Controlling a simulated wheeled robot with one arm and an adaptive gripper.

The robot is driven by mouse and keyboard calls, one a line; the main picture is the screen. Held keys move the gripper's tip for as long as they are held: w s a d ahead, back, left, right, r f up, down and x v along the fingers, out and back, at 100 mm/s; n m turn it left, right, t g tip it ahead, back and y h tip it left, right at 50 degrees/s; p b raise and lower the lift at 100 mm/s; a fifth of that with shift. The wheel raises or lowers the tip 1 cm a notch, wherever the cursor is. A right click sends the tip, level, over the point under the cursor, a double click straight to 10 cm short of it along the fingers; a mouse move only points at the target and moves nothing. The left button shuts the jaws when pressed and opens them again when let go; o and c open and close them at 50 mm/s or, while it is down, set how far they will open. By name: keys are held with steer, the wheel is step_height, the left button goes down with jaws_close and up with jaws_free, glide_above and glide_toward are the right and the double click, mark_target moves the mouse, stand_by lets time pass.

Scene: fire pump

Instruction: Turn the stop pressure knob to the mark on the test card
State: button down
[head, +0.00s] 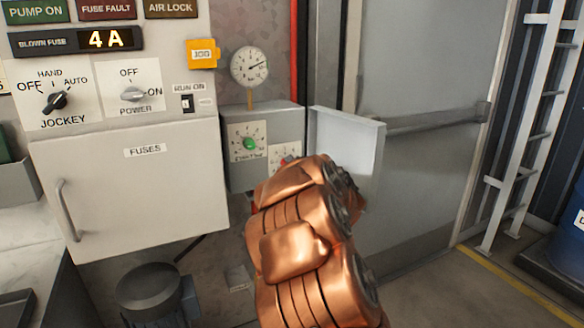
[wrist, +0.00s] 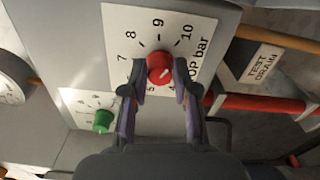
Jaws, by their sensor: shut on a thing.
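The red stop pressure knob (wrist: 160,66) sits on a white dial plate (wrist: 182,25) with figures from about 5 to 10 and the letters "OP bar" in the wrist view. My gripper (wrist: 160,82) is shut on the knob, one fingertip on each side. A pale pointer line shows on the knob, but its exact reading is unclear. In the head view my copper arm hides the gripper and knob; part of the stop dial plate (head: 287,152) shows. I cannot make out a test card in either view.
A green knob (head: 249,143) on its own dial sits left of the stop dial. An open cover (head: 350,145) stands to the right of the grey box (head: 275,118). A pressure gauge (head: 249,66) is above. A red pipe (wrist: 262,103) and test drain label (wrist: 262,62) are close by.

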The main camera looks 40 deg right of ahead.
steer(key=c, duration=0.9)
jaws_free()
steer(key=v, duration=1.2)
